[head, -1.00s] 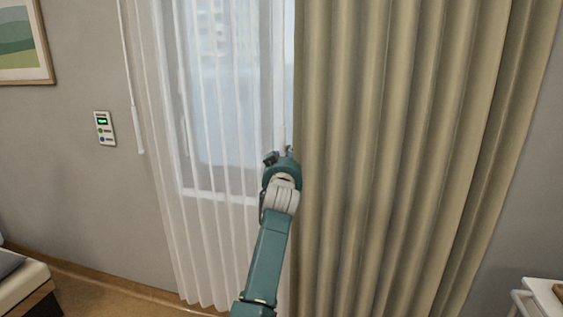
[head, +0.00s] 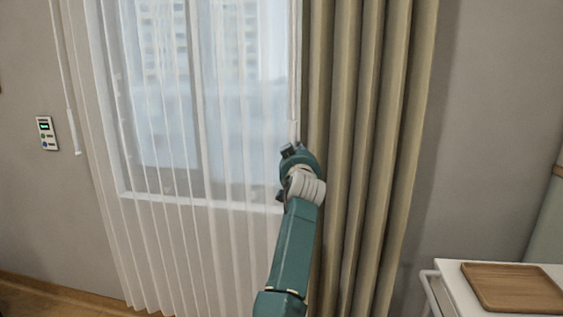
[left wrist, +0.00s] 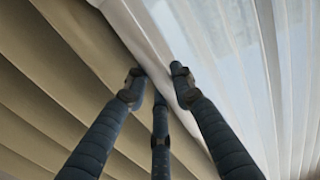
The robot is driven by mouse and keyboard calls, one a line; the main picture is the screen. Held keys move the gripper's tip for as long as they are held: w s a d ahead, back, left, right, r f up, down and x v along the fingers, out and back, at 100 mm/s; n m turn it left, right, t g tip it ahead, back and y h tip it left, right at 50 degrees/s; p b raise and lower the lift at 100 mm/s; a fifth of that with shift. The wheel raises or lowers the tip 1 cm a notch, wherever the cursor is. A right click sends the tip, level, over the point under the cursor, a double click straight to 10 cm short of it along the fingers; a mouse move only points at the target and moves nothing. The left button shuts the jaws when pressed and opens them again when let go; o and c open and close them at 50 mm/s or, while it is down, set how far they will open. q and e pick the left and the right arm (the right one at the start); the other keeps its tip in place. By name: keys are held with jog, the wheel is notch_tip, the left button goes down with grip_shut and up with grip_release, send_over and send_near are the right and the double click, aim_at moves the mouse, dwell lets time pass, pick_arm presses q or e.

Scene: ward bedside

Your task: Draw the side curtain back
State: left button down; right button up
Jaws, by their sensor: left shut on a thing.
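The olive side curtain (head: 370,120) hangs in gathered folds at the right side of the window. A pale strip (head: 297,70) runs down its left edge. My left gripper (head: 290,152) is at that edge, about mid-height in the head view, with its fingertips partly hidden. In the left wrist view, my left gripper (left wrist: 160,82) is shut on the pale edge strip (left wrist: 145,35), with olive folds (left wrist: 60,70) on the left and sheer fabric on the right. My right gripper is not in view.
A white sheer curtain (head: 230,250) hangs over the window (head: 165,100). A wall panel (head: 47,133) and a thin hanging wand (head: 72,130) are at the left. At the lower right stands a white cart (head: 450,280) with a wooden tray (head: 510,290). Bare wall lies right of the curtain.

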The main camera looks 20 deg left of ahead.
pick_arm(q)
jog(key=shift+w+d+b, duration=0.15)
jog(key=shift+d, duration=0.4)
jog(key=shift+w+d+b, duration=0.15)
jog(key=shift+d, duration=0.4)
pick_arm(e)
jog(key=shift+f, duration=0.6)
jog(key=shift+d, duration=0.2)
pick_arm(q)
jog(key=c, duration=1.8)
grip_release()
jog(key=o, duration=0.3)
jog(key=shift+d, duration=0.1)
jog(key=shift+o, duration=0.2)
jog(key=shift+w+d, duration=0.1)
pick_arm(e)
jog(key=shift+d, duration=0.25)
